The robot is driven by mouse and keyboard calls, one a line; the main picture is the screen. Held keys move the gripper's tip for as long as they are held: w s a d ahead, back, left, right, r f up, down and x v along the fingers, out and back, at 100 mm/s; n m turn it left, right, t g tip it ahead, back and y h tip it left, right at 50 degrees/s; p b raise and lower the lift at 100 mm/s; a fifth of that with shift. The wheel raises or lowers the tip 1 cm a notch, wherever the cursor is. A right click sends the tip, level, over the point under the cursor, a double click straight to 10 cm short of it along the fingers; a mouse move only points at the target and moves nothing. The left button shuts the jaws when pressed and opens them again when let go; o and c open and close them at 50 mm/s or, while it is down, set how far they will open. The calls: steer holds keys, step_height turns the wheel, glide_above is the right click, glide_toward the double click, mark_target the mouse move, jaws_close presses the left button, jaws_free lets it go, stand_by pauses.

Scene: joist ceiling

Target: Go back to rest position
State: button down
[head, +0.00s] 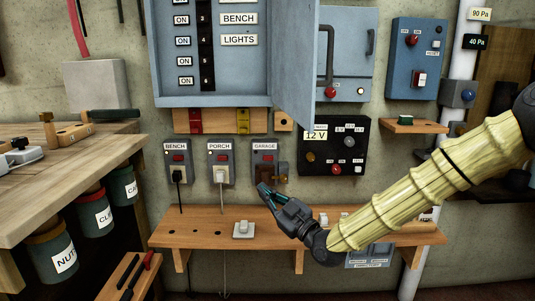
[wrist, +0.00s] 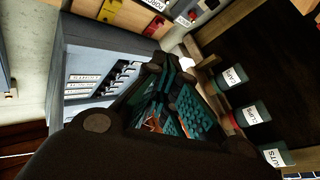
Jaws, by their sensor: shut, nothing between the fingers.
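My gripper (head: 268,192) is at the end of my arm, which reaches in from the right in the head view. It is shut and empty. Its fingertips are just in front of the lower edge of the GARAGE outlet (head: 265,158); I cannot tell whether they touch it. The dark fingers with teal pads also fill the middle of the wrist view (wrist: 165,105). The PORCH outlet (head: 221,158) and BENCH outlet (head: 178,160) are to its left, each with a plug and cord. A light switch-like block (head: 243,229) lies on the shelf below.
The wooden shelf (head: 190,238) runs below my gripper. An open breaker panel (head: 235,60), its door projecting forward, is above. A 12 V box (head: 334,150) is right of the outlets. A workbench (head: 60,190) with several labelled cans stands at left.

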steer(key=s+d+f+m+g+h, duration=0.2)
steer(key=s+f, duration=0.2)
steer(key=f, duration=0.7)
steer(key=s+d+f+m+g+h, duration=0.1)
steer(key=s+f+m+g+h, duration=0.2)
steer(key=f, duration=0.8)
steer(key=s+d+f+m+g+h, duration=0.15)
steer(key=s+f, duration=0.35)
steer(key=f, duration=0.6)
steer(key=s+d+f+m+g+h, duration=0.3)
steer(key=s+d+f, duration=0.3)
steer(key=s+f, duration=0.45)
steer(key=s+d+f+m+g+h, duration=0.3)
steer(key=s+d+f, duration=0.4)
steer(key=s, duration=0.7)
steer(key=s+d+f+m+g+h, duration=0.25)
steer(key=s+d, duration=0.35)
steer(key=s, duration=0.6)
step_height(320, 180, up, 32)
steer(key=p, duration=3.2)
steer(key=shift+w+a+n+g+y+p, duration=0.25)
steer(key=shift+w+n+g+y+p, duration=0.05)
steer(key=shift+w+p, duration=0.1)
